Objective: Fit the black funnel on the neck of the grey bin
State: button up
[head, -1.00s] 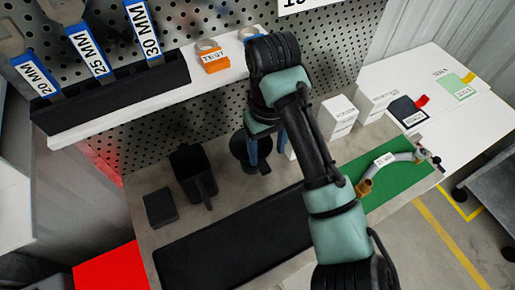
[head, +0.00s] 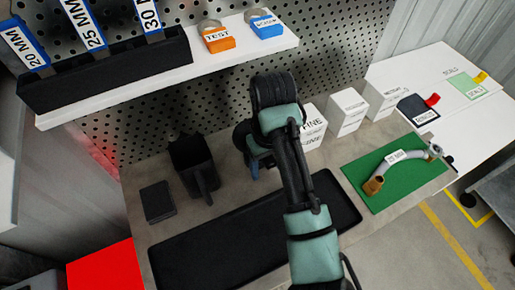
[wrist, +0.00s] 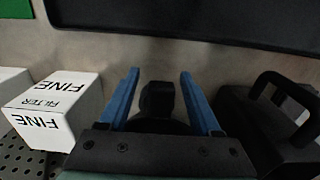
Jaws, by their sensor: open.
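A black round piece, which looks like the black funnel (head: 241,134), stands on the bench near the back panel. In the head view my arm hides most of it. In the wrist view a dark stub of the funnel (wrist: 157,99) shows between the two blue fingers of my gripper (wrist: 158,90), with a gap on each side. My gripper is open, its fingers straddling the stub and not closed on it. In the head view my gripper (head: 262,163) is low over the bench, partly hidden by the arm. I cannot make out a grey bin with a neck in either view.
A black jug with a handle (head: 194,166) stands left of the funnel, close to my gripper. White filter boxes (head: 312,128) stand to the right. A black tray (head: 250,235) lies in front. A green mat (head: 365,181) holds a hose. A shelf (head: 130,95) overhangs the back.

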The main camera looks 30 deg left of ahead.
jog(key=shift+c, duration=0.3)
grip_shut()
